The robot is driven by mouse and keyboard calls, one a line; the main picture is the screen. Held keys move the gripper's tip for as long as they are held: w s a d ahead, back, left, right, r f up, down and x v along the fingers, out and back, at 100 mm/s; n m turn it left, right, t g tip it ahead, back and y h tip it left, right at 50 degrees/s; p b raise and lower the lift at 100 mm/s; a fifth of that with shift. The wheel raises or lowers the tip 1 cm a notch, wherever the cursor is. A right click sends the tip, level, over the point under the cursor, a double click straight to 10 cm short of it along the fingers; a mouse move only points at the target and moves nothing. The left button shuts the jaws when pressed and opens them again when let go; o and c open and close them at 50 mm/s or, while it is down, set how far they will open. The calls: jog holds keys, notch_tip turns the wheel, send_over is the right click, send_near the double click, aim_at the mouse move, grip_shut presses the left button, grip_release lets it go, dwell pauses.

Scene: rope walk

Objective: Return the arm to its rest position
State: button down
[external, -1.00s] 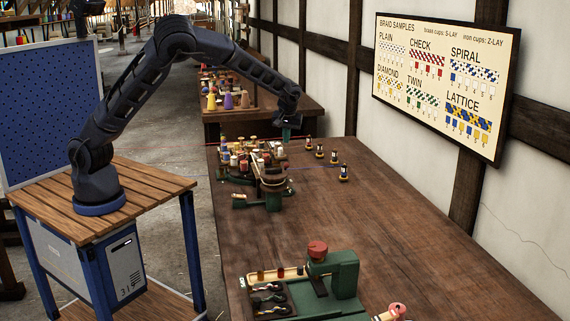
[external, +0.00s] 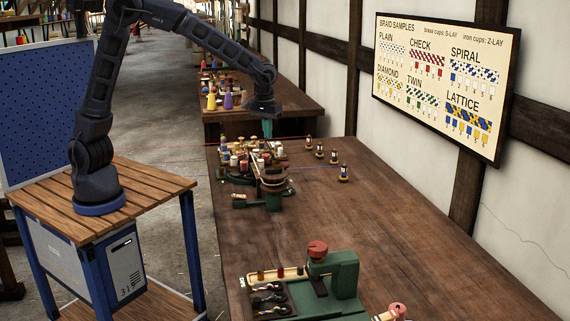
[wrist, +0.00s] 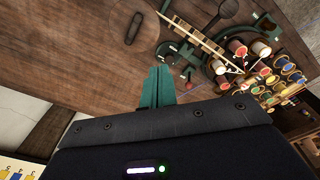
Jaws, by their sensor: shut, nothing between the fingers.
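My gripper (external: 267,128) is above the far left part of the workbench, over the braiding machine with its bobbins. Its green fingers point down and are shut with nothing between them. In the wrist view the green fingers (wrist: 158,86) are pressed together in front of the bare wood of the bench. My arm rises from the wooden-topped stand (external: 160,186) on the left, bends high near the top of the picture and reaches down to the right. The top of its bend is close to the upper picture edge.
The braiding machine (external: 272,185) with several bobbins stands below my gripper. Several small dark bobbins stand to its right on the workbench (external: 390,235). A green device (external: 343,273) stands at the near end. A sample board (external: 440,85) hangs on the wall. The bench's middle is clear.

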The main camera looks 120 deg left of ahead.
jog(key=s+d+r+m+t+h, duration=0.1)
jog(key=s+d+r+m, duration=0.2)
jog(key=d, duration=0.6)
jog(key=s+d+r+m, duration=0.1)
jog(key=d+r+m, duration=0.2)
jog(key=d+r, duration=0.35)
jog(key=s+d+r+m+t+h, duration=0.1)
jog(key=s+d+r+m, duration=0.15)
jog(key=d, duration=0.75)
jog(key=s+d+r+m+t+y, duration=0.1)
jog(key=s+d+m+t, duration=0.1)
jog(key=s+d+m, duration=0.7)
jog(key=s+d, duration=0.8)
jog(key=shift+d+r, duration=0.15)
jog(key=shift+r, duration=0.25)
